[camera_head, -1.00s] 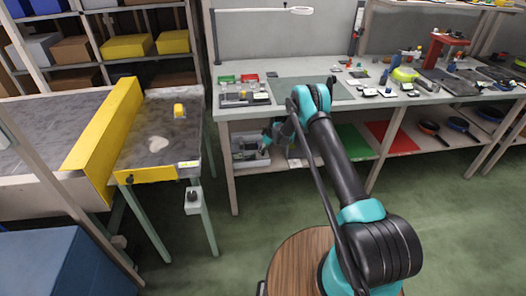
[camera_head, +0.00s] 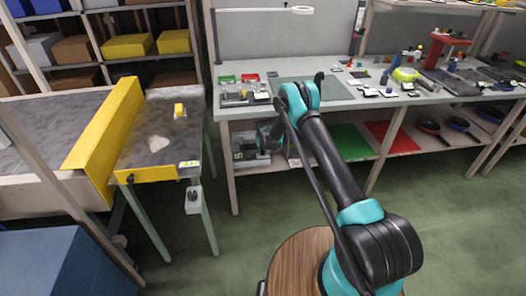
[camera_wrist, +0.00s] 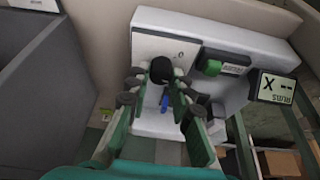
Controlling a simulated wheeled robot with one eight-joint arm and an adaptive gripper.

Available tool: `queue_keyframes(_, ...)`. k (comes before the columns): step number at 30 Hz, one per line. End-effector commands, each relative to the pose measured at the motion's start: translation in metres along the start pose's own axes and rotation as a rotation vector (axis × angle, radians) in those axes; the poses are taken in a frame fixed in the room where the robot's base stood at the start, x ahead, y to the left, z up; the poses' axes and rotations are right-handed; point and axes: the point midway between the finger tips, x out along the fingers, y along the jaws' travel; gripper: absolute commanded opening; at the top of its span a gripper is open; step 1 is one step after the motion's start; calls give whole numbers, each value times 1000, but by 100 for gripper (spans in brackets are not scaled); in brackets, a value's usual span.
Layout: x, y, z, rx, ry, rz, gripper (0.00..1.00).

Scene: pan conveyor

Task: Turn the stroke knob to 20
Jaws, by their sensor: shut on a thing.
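In the wrist view, my gripper (camera_wrist: 160,82) has its two fingers closed on either side of a round black knob (camera_wrist: 160,68). The knob sits on a pale panel of a white device (camera_wrist: 222,40). A small blue part (camera_wrist: 165,104) shows below the knob, between the fingers. No scale or number can be read around the knob. In the head view, my gripper (camera_head: 266,138) is small, in front of the lower shelf under the bench; the knob cannot be made out there.
A green part (camera_wrist: 212,67) on a dark block and a display (camera_wrist: 275,88) with inverted characters sit right of the knob. A grey bin wall (camera_wrist: 45,85) is at left.

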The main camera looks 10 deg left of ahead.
Motion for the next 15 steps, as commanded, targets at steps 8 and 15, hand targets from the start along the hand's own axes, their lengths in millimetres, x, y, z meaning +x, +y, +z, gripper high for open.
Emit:
queue_keyframes(8,0,-3,1,239,-2,100,0)
queue_keyframes(15,1,-4,0,450,-3,188,0)
